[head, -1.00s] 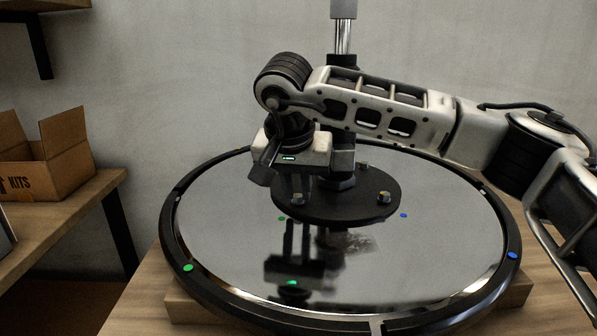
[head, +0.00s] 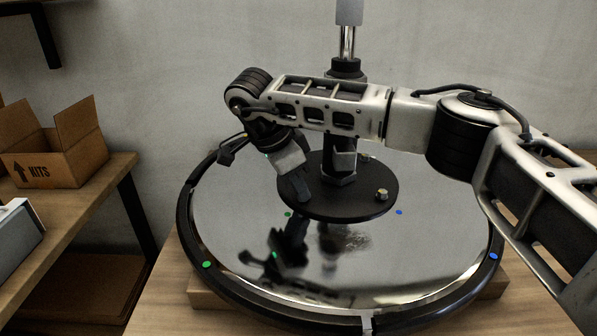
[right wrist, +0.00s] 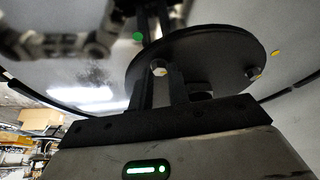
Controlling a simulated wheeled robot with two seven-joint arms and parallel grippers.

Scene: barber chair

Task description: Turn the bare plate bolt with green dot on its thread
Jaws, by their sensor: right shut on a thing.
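A round black plate (head: 345,205) sits in the middle of the glossy round seat base. My right gripper (head: 300,194) reaches down at a tilt onto the plate's left edge, close to a small green dot (head: 289,214). It is shut on a plate bolt, which the fingers hide in the head view. In the right wrist view a bolt head (right wrist: 158,68) shows at the fingertips, with the green dot (right wrist: 138,37) beyond it. Another plate bolt (head: 382,194) stands at the right, near a blue dot (head: 399,212). My left gripper is not in view.
A central post (head: 347,68) rises from the plate behind my right arm. The base's black rim (head: 190,250) carries larger green and blue dots. A cardboard box (head: 65,160) and a grey box sit on a wooden shelf at the left.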

